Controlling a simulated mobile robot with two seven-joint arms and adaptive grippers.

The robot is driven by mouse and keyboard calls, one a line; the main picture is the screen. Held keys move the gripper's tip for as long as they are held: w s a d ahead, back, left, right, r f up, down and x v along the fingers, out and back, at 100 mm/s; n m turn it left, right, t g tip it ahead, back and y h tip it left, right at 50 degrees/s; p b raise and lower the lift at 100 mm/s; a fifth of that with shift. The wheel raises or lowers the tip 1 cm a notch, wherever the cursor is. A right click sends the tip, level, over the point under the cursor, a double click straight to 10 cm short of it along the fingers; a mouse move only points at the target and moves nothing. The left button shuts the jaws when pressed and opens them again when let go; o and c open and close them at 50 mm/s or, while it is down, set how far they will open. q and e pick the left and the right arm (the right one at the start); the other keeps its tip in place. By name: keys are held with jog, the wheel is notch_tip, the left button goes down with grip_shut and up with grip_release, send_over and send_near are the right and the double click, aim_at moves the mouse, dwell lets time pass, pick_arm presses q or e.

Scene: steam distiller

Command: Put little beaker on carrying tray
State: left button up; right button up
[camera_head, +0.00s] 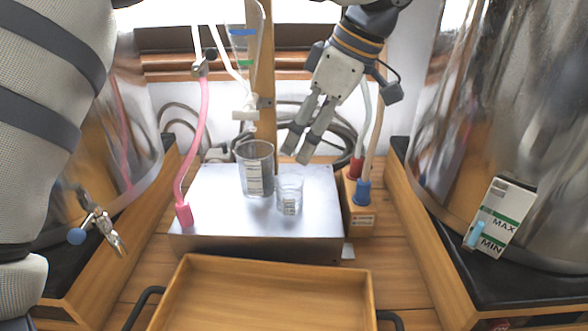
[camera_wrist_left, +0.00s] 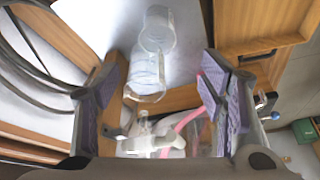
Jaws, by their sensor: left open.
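The little beaker (camera_head: 290,195) is clear glass and stands upright on the metal box (camera_head: 210,225), just right of the larger beaker (camera_head: 255,180). The wooden carrying tray (camera_head: 180,295) is in front of the box and looks empty where it shows. My left gripper (camera_head: 296,155) is open and empty, with its fingers pointing down above and behind the little beaker in the head view. In the left wrist view, the little beaker (camera_wrist_left: 158,28) shows beyond the larger beaker (camera_wrist_left: 146,76), between the open fingers (camera_wrist_left: 155,95). My right gripper is not in view.
A clear funnel-like glass piece with a white valve (camera_head: 245,112) hangs behind the larger beaker. A pink hose (camera_head: 197,140) runs down at the left. A wooden block with red and blue hose ends (camera_head: 360,215) stands right of the box. Large shiny vessels flank both sides.

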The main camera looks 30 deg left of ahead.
aim_at(289, 182)
pick_arm(q)
jog(key=x, duration=1.1)
jog(key=shift+w+d+f, duration=0.1)
jog(key=shift+w+f, duration=0.1)
jog(key=shift+f, duration=0.2)
jog(key=c, duration=1.4)
jog(key=shift+o, duration=0.2)
